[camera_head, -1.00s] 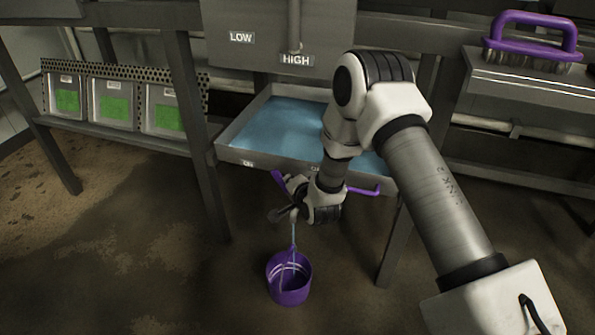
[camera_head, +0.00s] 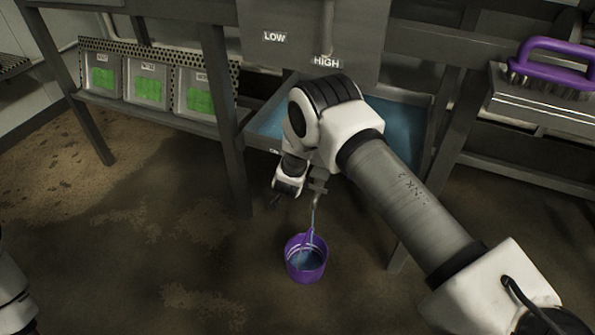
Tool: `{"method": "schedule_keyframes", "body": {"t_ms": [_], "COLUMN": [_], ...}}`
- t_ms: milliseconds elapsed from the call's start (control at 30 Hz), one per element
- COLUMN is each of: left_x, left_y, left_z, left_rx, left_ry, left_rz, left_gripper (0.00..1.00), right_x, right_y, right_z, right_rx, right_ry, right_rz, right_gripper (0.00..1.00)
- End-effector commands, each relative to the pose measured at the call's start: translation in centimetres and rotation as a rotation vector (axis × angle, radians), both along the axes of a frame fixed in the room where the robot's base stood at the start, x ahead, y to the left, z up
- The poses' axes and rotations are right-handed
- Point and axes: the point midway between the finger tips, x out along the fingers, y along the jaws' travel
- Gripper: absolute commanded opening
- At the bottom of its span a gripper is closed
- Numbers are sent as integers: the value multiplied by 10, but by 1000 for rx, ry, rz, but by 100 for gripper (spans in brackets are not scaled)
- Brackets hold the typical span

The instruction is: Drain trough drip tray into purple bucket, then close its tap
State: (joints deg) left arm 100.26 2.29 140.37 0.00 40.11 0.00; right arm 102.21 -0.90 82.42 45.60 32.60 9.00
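The trough drip tray (camera_head: 259,146) holds blue liquid under the grey cabinet; my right arm covers its middle. A metal tap (camera_head: 318,185) hangs under its front, and a thin stream runs from it into the purple bucket (camera_head: 293,271). The bucket stands upright on the floor with some bluish liquid inside. My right gripper (camera_head: 279,199) is just left of the tap, below the tray's front edge. Its fingers are small and dark, so I cannot tell if they are open. The tap's handle is hidden. My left gripper is out of view.
Several clear bins with green contents (camera_head: 148,90) sit on a shelf at left. A purple-handled brush (camera_head: 553,68) lies on a metal surface at right. Frame legs (camera_head: 228,150) stand beside the tray. The wet floor around the bucket is clear.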

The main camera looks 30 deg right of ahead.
Motion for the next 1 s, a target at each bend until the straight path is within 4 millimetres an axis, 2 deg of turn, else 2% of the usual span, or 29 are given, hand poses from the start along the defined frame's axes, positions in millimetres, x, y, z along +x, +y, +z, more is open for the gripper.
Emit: {"method": "schedule_keyframes", "body": {"t_ms": [300,833,1000], "left_x": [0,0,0], "left_y": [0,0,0], "left_z": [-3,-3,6], "left_rx": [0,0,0], "left_ry": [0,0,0], "left_rz": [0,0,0], "left_gripper": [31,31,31], "right_x": [4,3,4], "right_y": [3,4,2], "right_z": [-9,-13,-1], "right_rx": [0,1,1], "right_ry": [0,3,3], "right_rz": [0,1,1], "right_gripper": [0,0,0]}}
